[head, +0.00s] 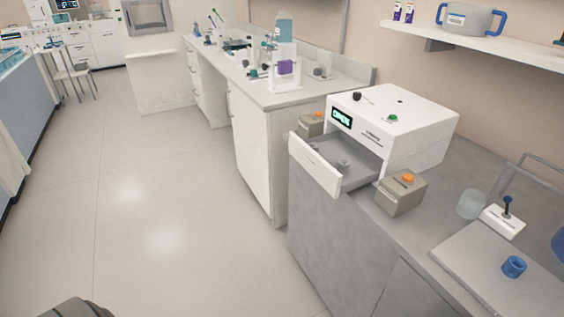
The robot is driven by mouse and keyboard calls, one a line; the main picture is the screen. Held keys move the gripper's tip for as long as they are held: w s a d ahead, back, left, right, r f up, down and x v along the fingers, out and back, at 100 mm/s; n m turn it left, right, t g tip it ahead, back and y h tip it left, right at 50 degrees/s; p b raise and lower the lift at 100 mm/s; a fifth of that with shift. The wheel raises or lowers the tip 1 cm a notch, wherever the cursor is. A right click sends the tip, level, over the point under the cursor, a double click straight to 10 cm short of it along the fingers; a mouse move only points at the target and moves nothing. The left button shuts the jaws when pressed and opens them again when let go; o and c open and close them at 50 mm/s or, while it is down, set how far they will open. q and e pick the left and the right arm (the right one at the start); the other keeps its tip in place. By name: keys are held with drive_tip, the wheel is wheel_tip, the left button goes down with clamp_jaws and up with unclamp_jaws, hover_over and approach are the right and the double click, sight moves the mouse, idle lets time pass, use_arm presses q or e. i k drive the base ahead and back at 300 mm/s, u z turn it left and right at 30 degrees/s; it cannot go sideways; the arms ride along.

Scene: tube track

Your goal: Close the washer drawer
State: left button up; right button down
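The washer (415,130) is a white box on the grey counter at the right of the head view. Its small green display (342,118) seems to read "OPEN". The washer drawer (315,164) is pulled out toward the left, with its white front panel standing clear of the box. The drawer's grey tray (360,178) shows a small round grey part inside. Neither of my grippers is in view. A dark part at the bottom left edge seems to be mine.
Grey boxes with orange buttons stand on both sides of the drawer, one nearer (402,192) and one behind (311,123). A clear beaker (471,204) and a blue cup (514,266) are at the right. The floor (160,220) left of the counter is clear.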

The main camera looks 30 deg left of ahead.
sight(365, 167)
drive_tip(key=u, duration=1.75)
drive_tip(key=i, duration=0.45)
drive_tip(key=z, duration=2.2)
